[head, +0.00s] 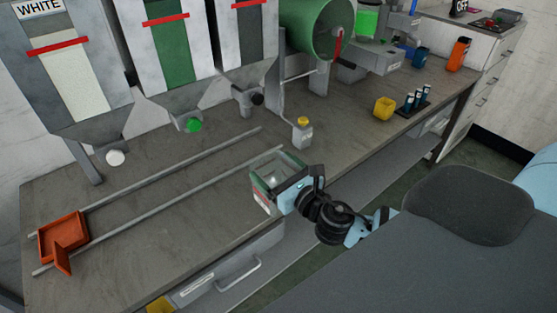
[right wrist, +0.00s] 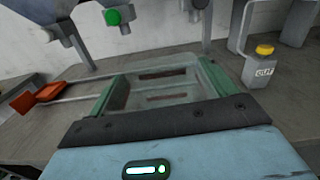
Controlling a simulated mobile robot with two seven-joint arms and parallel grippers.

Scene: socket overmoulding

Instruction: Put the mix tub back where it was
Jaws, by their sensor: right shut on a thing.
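The mix tub (head: 262,183) is a clear, open-topped box with green sides. It is at the front edge of the bench, near the right end of the two rails. My right gripper (head: 282,186) is shut on it from the front right. In the right wrist view the tub (right wrist: 160,82) fills the space ahead of the gripper, and it looks empty. Whether its base touches the bench is hard to tell. My left gripper is not in view.
Two metal rails (head: 165,190) run along the bench (head: 200,220) to an orange-red tray (head: 62,240) at the left. Hoppers (head: 70,80) stand behind, with a green spout (head: 193,125). A yellow-topped box (head: 302,132) stands behind the tub. The bench front is clear.

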